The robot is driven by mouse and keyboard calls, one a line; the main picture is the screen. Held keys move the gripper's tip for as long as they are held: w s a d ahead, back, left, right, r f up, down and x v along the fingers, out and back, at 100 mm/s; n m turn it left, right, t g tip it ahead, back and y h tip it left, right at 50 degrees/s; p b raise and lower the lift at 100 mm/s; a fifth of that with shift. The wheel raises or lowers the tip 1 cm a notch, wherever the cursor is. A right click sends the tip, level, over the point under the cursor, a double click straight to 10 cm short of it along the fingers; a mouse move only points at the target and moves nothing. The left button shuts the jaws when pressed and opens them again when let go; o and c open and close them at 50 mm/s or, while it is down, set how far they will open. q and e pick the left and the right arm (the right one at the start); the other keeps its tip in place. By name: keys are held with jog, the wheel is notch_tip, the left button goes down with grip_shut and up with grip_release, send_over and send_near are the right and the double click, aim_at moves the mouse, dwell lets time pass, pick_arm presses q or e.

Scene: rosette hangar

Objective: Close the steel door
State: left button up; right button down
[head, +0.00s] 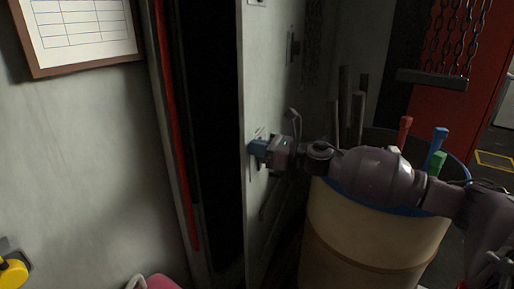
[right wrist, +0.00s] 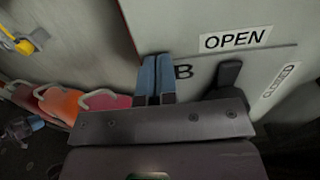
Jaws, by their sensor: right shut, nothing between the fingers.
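The steel door (head: 268,75) is a pale grey panel in the head view, standing ajar. A tall dark gap separates its near edge from the red-striped frame (head: 177,130). My right gripper (head: 257,149) is shut and empty, with its blue fingers at the door's face near that edge. I cannot tell whether they touch it. In the right wrist view the shut fingers (right wrist: 157,80) lie in front of the door (right wrist: 180,22), near its edge. A dark handle (right wrist: 229,74) and labels reading OPEN and CLOSED are beside them. My left gripper is out of view.
A large beige drum (head: 365,235) with a blue rim holding several coloured-ended rods stands right of the door, below my right arm. A framed chart (head: 85,30) hangs on the left wall. A yellow object (head: 14,272) is at lower left. Orange and pink rounded items (right wrist: 62,103) show in the wrist view.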

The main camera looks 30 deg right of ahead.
jog(key=w+a+m+t+h+p, duration=0.1)
jog(key=w+a+h, duration=0.1)
jog(key=w+a, duration=0.3)
jog(key=w, duration=0.3)
jog(key=shift+a+m+p, duration=0.25)
jog(key=shift+m+p, duration=0.05)
jog(key=shift+p, duration=0.05)
jog(key=shift+s, duration=0.1)
jog(key=b+v, duration=0.1)
jog(key=v, duration=0.9)
jog(key=shift+s+b, duration=0.35)
jog(key=shift+d+f, duration=0.1)
jog(key=shift+d, duration=0.05)
